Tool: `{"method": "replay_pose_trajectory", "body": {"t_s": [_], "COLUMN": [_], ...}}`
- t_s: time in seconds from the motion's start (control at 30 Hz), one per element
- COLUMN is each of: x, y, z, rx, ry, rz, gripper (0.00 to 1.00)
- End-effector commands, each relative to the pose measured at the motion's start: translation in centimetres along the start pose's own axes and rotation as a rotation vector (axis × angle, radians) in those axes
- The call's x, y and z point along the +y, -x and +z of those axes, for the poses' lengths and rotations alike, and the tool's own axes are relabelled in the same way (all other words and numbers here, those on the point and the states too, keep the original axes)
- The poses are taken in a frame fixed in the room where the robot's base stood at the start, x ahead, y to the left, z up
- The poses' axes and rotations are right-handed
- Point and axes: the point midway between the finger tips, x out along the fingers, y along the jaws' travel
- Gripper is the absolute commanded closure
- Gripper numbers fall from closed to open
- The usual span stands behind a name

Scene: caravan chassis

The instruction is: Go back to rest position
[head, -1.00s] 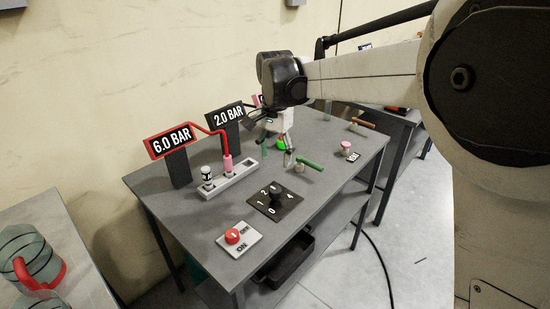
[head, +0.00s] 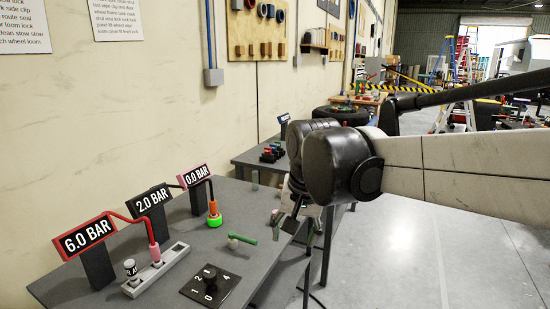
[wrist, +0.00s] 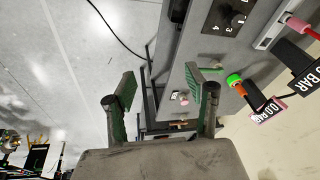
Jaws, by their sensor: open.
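My gripper (head: 303,222) hangs from the wrist at the right edge of the grey table (head: 245,270) in the head view. In the wrist view, my gripper (wrist: 162,88) has two fingers with green inner pads spread apart. Nothing is held between them. The floor and the table's edge show beyond the fingertips. In the head view, my forearm reaches in from the right and hides part of the table's far right corner.
The table bears signs reading 6.0 BAR (head: 90,237), 2.0 BAR (head: 154,202) and 0.0 BAR (head: 196,178), a dial plate (head: 209,284), a grey socket strip (head: 170,262) and a green handle (head: 243,238). A second table (head: 245,160) stands behind. The floor (head: 420,250) at right is clear.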

Motion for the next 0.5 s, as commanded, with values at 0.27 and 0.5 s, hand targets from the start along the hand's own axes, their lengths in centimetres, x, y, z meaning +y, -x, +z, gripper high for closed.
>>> {"method": "replay_pose_trajectory", "body": {"t_s": [0.27,0.5], "x": [7.5,12.8], "y": [1.7,1.8], "z": [4.6,9.1], "rx": [0.114,0.215], "ry": [0.047,0.093], "rz": [-0.006,0.01], "gripper": [0.5,0.5]}}
